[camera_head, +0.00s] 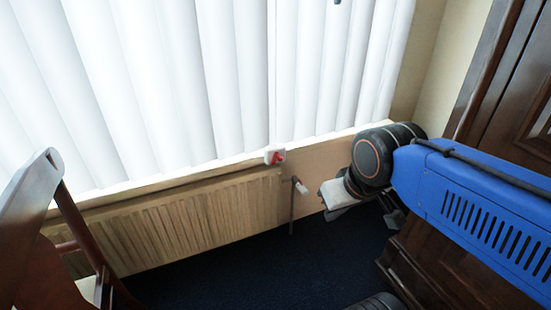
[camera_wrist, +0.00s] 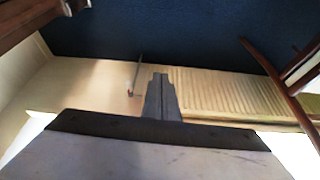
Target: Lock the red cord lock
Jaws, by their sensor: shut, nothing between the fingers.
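The red cord lock (camera_head: 276,156) is a small white block with a red lever. It sits at the window sill, at the foot of the white blinds, in the head view. I cannot make it out in the wrist view. My gripper is to the right of the lock and lower, apart from it, in the head view. In the wrist view, my gripper (camera_wrist: 160,77) has its two grey fingers together with nothing between them. They point toward the wall and radiator side.
A ribbed radiator (camera_head: 180,222) runs below the sill, with a pipe and valve (camera_head: 302,188) at its right end. A wooden chair (camera_head: 60,240) stands at left and dark wooden furniture (camera_head: 515,90) at right. Dark blue floor (camera_head: 250,270) is open between.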

